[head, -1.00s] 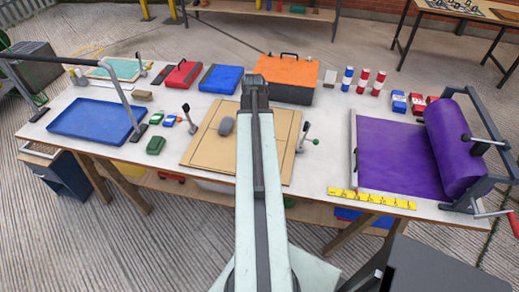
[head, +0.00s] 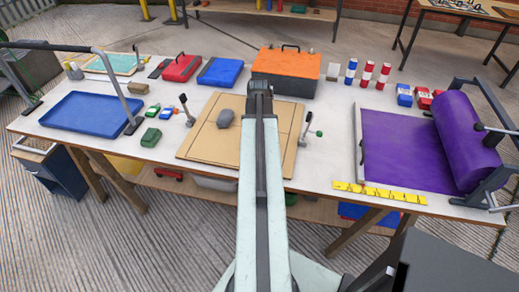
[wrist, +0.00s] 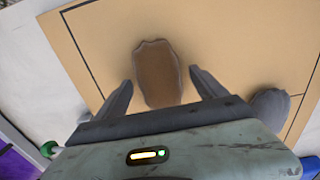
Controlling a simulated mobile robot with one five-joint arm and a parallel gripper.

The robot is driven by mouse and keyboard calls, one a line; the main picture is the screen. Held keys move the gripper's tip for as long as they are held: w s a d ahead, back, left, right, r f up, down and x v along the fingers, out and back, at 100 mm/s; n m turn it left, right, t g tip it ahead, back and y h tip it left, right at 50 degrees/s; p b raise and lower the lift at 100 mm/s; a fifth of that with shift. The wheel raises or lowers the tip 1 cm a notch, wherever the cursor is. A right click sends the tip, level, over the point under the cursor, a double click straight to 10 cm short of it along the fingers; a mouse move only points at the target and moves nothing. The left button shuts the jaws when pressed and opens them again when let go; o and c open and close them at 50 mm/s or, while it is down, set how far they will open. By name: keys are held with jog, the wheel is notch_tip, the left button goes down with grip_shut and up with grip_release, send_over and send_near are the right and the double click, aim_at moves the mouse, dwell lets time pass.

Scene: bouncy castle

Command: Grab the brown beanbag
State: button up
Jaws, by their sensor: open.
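The brown beanbag (wrist: 157,75) lies on a tan board with dark outlines in the wrist view. My gripper (wrist: 161,76) is open, one finger on each side of the beanbag's near part in that view. The gap in height between the fingers and the beanbag cannot be told. In the head view my arm hides the beanbag, and my gripper's fingers do not show clearly there. A grey beanbag (head: 225,118) lies on the board left of my arm; it also shows right of my right finger in the wrist view (wrist: 268,107).
The tan board (head: 203,146) sits mid-table, with a lever (head: 187,110) at its left and a green-knobbed lever (head: 308,132) at its right. An orange-topped box (head: 286,64) stands behind. A purple roller (head: 463,140) is at right, a blue tray (head: 92,117) at left.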

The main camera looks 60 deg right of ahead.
jog(key=shift+f, duration=0.1)
grip_shut()
notch_tip(320, 180, up, 10)
jog(key=p, duration=1)
jog(key=shift+p, duration=0.35)
